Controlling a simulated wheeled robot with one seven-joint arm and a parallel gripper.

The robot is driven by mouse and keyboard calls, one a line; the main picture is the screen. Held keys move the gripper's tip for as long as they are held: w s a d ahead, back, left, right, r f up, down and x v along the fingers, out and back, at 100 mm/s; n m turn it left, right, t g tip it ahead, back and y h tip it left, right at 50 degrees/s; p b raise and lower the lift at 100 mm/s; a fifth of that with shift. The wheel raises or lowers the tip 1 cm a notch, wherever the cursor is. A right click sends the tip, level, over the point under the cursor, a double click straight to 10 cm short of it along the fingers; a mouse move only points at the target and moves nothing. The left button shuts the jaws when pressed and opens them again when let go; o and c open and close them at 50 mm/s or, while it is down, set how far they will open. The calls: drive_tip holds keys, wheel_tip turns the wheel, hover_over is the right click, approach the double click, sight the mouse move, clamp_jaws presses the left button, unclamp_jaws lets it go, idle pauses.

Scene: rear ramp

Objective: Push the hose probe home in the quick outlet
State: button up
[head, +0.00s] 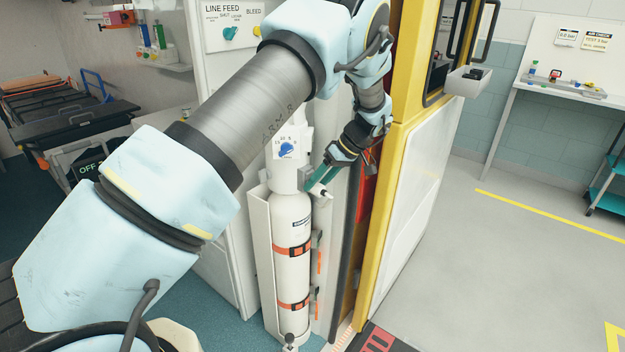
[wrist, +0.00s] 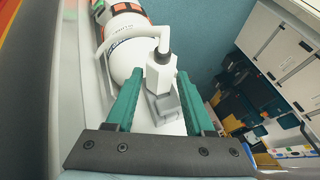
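My gripper (head: 318,181) is beside the top of a white cylinder (head: 291,226) in the head view. In the wrist view my gripper (wrist: 158,74) has its two teal fingers spread, with a white angular fitting (wrist: 160,70) and a grey block (wrist: 166,106) between them. I see a gap on the left of the fitting; whether the right finger touches the grey block I cannot tell. A pale curved tube joins the fitting's far end. I cannot tell which part is the hose probe or the quick outlet, nor how they sit together.
The cylinder stands upright in a white bracket with orange straps. A white panel with a blue knob (head: 286,150) is above it. A yellow door frame (head: 390,200) stands close right of my gripper. A wall panel marked LINE FEED (head: 232,22) is behind. Open floor lies right.

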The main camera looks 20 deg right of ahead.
drive_tip(key=o, duration=0.3)
drive_tip(key=b+v, duration=0.2)
drive_tip(key=v, duration=0.9)
drive_tip(key=shift+a, duration=0.1)
idle(0.3)
